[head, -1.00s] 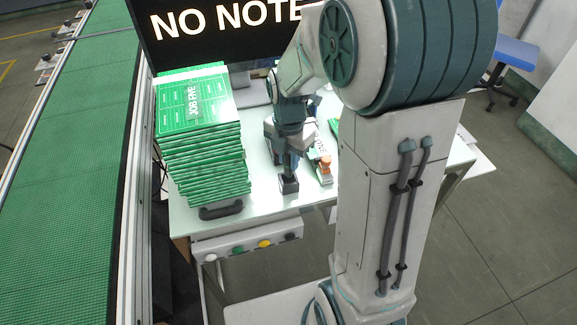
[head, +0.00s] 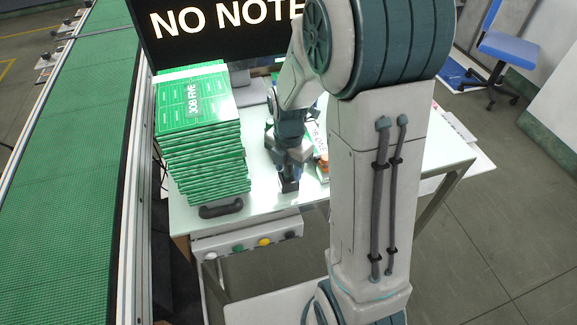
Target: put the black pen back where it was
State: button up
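My gripper (head: 289,185) points down at the white table (head: 265,208), just right of the stack of green boards. Its fingertips are small and dark from here, and I cannot tell whether they are open or shut. I cannot make out a black pen; my arm hides part of the table to the right of the gripper.
A tall stack of green boards (head: 193,115) marked "JOB FIVE" stands left of my gripper, with a dark handle (head: 221,208) at its front. A screen (head: 220,25) is behind. A green conveyor (head: 65,170) runs along the left. An orange item (head: 323,168) lies right of the gripper.

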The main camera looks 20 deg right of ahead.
notch_tip(320, 180, up, 12)
jog(key=shift+f, duration=0.2)
jog(key=shift+r, duration=0.25)
jog(key=s+r+m+t, duration=0.2)
jog(key=s+m, duration=1.2)
jog(key=m, duration=1.1)
jog(key=shift+r+t, duration=0.3)
jog(key=shift+t, duration=0.2)
